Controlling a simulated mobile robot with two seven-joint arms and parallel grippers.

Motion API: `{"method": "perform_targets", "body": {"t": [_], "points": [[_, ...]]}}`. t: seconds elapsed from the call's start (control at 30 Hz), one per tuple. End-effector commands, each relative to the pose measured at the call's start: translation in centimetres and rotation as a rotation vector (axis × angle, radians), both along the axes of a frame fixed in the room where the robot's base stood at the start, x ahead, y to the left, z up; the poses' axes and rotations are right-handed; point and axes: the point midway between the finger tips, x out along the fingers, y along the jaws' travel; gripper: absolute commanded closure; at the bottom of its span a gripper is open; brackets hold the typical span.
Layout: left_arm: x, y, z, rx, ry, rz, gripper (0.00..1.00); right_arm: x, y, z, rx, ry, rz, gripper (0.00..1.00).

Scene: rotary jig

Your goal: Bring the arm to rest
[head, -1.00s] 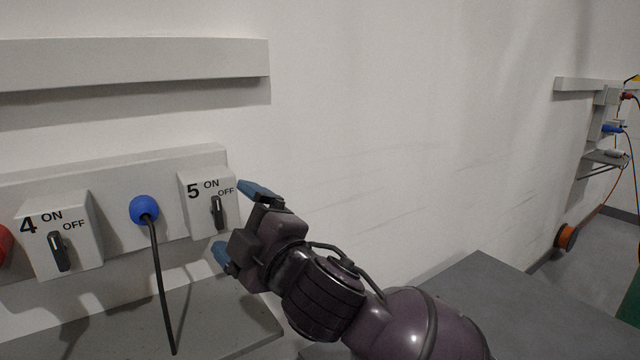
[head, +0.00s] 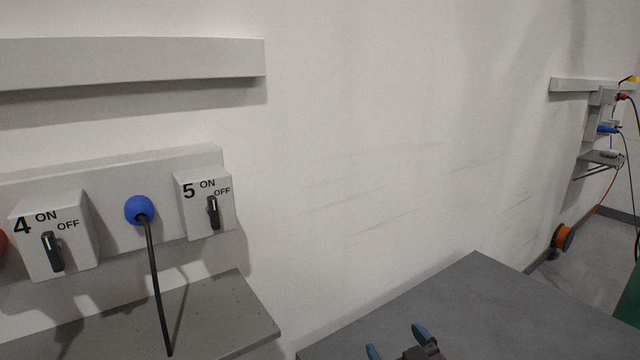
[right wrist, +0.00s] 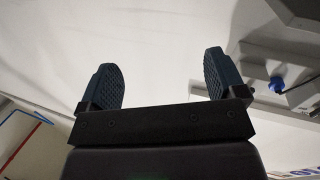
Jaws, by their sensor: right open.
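My right gripper (head: 398,342) is at the bottom edge of the head view, in front of the grey table surface. Only its blue fingertips and a little of its dark body show there. In the right wrist view its two dark ridged fingers (right wrist: 160,82) stand wide apart with nothing between them. It is open, empty and clear of the switch panel. The rest of the right arm is out of the head view. My left gripper is not in view.
Switch box 5 (head: 220,221) and switch box 4 (head: 80,254) sit on a wall panel, with a blue plug (head: 139,209) and black cable between them. A grey ledge (head: 225,318) lies below. A grey table (head: 480,305) stands at right. An orange reel (head: 563,237) is beyond.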

Motion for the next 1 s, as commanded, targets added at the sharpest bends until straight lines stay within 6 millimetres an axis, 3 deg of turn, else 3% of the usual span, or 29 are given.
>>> {"method": "perform_targets", "body": {"t": [0.03,0.2,0.5,0.7,1.0], "points": [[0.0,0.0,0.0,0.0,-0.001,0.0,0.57,-1.1,-1.5,-2.2,0.009,0.043,-0.034,0.11],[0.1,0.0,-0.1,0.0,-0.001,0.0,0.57,-5.2,-6.2,-8.7,0.026,0.175,-0.139,0.11],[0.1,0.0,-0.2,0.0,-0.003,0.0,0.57,-15.3,-12.6,-18.1,0.021,0.41,-0.299,0.11],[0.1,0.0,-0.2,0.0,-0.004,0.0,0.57,-20.2,-13.6,-21.2,0.017,0.506,-0.337,0.11],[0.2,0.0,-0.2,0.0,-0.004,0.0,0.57,-21.5,-13.8,-21.9,0.015,0.53,-0.344,0.11]]}}
